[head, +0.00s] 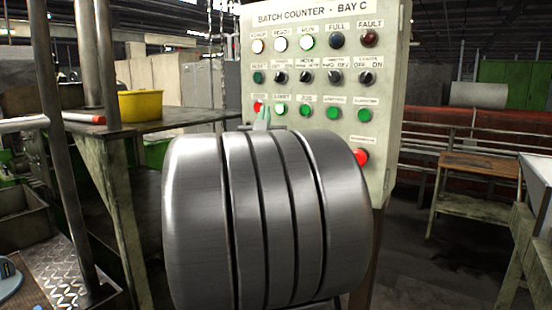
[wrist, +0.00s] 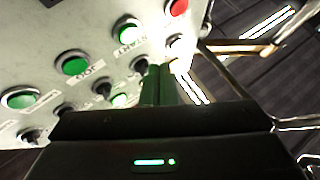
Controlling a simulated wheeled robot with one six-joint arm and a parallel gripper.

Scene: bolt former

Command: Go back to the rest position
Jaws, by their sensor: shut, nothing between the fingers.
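The control panel (head: 325,75) labelled "BATCH COUNTER - BAY C" stands upright in the head view behind my arm. The fingertips are close to the panel face, near a selector knob (wrist: 140,63) and below the lit START button (wrist: 127,31). I cannot tell whether they touch the panel.
A large red button (head: 360,157) sits low on the panel's right. A dark bench with a yellow tub (head: 140,105) stands at left, beside metal posts. A wooden table (head: 478,165) is at right. Open dark floor (head: 440,265) lies between the panel and the right bench.

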